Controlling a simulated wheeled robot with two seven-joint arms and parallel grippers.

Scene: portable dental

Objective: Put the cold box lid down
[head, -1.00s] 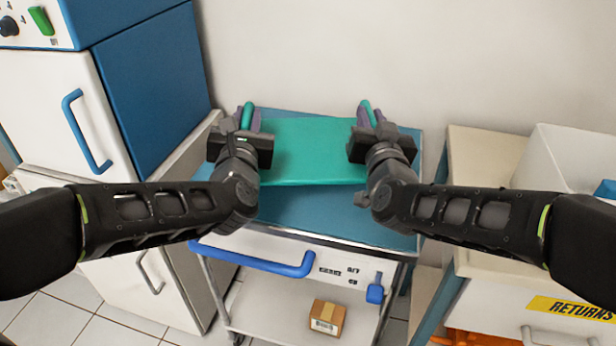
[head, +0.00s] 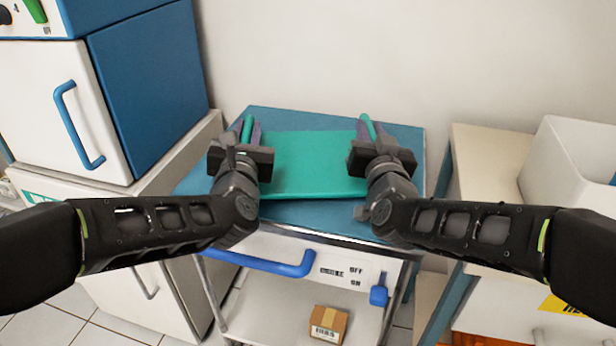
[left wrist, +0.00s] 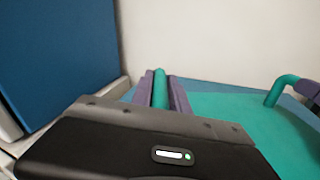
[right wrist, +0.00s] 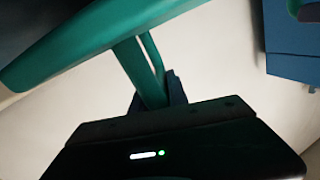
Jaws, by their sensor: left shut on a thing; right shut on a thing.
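The cold box lid (head: 313,165) is a flat teal slab with a teal handle at each side. In the head view it is over the blue top of a cart (head: 290,215); I cannot tell whether it touches it. My left gripper (head: 247,132) is shut on the lid's left handle; the handle shows between purple fingers in the left wrist view (left wrist: 160,90). My right gripper (head: 368,130) is shut on the right handle. The right wrist view shows the lid's edge (right wrist: 90,45) and a handle bar running into that gripper. The grippers hide parts of both handles.
A white and blue cabinet (head: 150,85) stands at the left. A beige unit with a white bin (head: 570,165) stands at the right. A wall is close behind the cart. A small cardboard box (head: 328,323) sits on the cart's lower shelf.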

